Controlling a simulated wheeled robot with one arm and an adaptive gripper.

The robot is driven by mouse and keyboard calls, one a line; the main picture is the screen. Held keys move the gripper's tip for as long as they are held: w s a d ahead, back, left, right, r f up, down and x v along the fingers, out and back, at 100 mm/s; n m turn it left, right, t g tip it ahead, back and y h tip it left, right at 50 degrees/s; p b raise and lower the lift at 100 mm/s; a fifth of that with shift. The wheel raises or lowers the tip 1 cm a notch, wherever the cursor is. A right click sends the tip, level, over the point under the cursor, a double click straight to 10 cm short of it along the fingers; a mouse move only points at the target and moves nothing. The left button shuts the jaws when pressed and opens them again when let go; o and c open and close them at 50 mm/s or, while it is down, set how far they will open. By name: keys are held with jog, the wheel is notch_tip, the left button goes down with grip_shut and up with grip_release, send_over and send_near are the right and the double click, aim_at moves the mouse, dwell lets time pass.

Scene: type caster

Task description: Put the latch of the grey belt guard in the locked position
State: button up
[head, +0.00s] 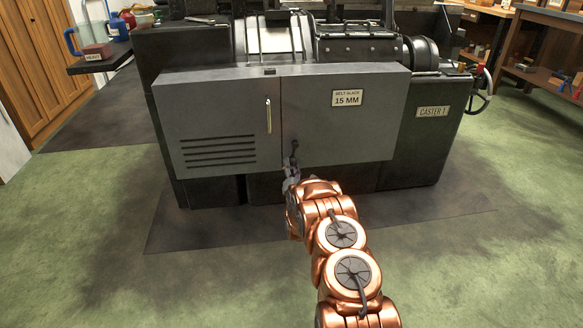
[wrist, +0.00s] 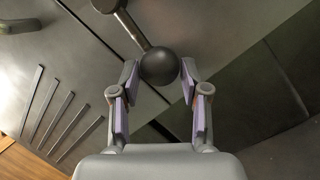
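The grey belt guard (head: 225,110) is shut across the front of the caster. Its latch (head: 294,148) is a short dark lever low by the seam between the two panels. In the wrist view the latch lever (wrist: 133,30) runs from a round pivot at the top to a black ball knob (wrist: 159,66). My gripper (head: 291,166) is at the lower end of the latch. In the wrist view its fingers (wrist: 159,80) stand apart on either side of the knob. Small gaps seem to show; contact is unclear. The lower lever is partly hidden in the head view.
A pale upright handle (head: 268,115) is on the left panel above vent slots (head: 220,151). A "BELT SLACK 15 MM" label (head: 347,98) is on the right panel. A dark side shelf (head: 100,60) holds jugs at the left. The green floor in front is clear.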

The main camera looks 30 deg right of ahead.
grip_shut()
dwell(0.3)
